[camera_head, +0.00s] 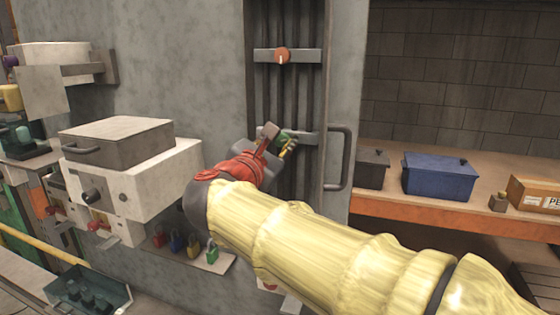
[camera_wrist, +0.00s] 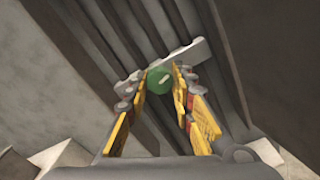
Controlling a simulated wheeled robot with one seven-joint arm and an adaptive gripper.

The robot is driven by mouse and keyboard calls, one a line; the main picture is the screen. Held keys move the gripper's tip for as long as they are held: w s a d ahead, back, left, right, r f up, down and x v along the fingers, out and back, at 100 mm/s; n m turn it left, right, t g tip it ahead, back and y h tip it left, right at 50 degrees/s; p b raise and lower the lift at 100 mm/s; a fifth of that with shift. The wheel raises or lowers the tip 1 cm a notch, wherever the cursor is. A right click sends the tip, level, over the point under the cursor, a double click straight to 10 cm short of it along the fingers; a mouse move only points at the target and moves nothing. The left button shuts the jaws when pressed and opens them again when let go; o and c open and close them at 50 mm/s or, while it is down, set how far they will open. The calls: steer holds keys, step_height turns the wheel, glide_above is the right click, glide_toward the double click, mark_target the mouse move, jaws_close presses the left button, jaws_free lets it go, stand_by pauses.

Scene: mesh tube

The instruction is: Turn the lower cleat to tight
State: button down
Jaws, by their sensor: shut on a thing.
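The lower cleat is a green round knob (camera_wrist: 157,81) with a pale mark on its face, set on a grey crossbar (camera_wrist: 192,52) over dark vertical channels. In the head view the green knob (camera_head: 283,138) shows only partly, behind my fingers. My gripper (camera_head: 277,147) reaches it from the lower left. In the wrist view the yellow-padded fingers of my gripper (camera_wrist: 159,84) stand on both sides of the knob and are shut on it. An upper orange knob (camera_head: 282,56) with a pale mark sits on another crossbar above.
A grey vertical handle (camera_head: 340,160) stands just right of the lower crossbar. A blue box (camera_head: 438,176) and a cardboard box (camera_head: 535,193) rest on the bench at right. Coloured padlocks (camera_head: 193,245) sit on a small shelf below a pale wall unit (camera_head: 135,185).

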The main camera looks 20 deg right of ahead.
steer(key=m+b, duration=0.3)
steer(key=b, duration=0.1)
steer(key=m+b, duration=0.2)
steer(key=b, duration=0.1)
steer(key=shift+f+m, duration=0.3)
steer(key=shift+f, duration=0.05)
steer(key=m+b, duration=0.5)
steer(key=b, duration=0.1)
steer(key=shift+b, duration=0.3)
steer(key=m+b, duration=0.5)
steer(key=shift+m, duration=0.4)
steer(key=m+b, duration=0.4)
steer(key=m, duration=0.1)
steer(key=shift+r, duration=0.2)
steer(key=shift+r+b, duration=0.1)
steer(key=shift+b, duration=0.2)
steer(key=c, duration=1.5)
jaws_free()
steer(key=shift+r, duration=0.1)
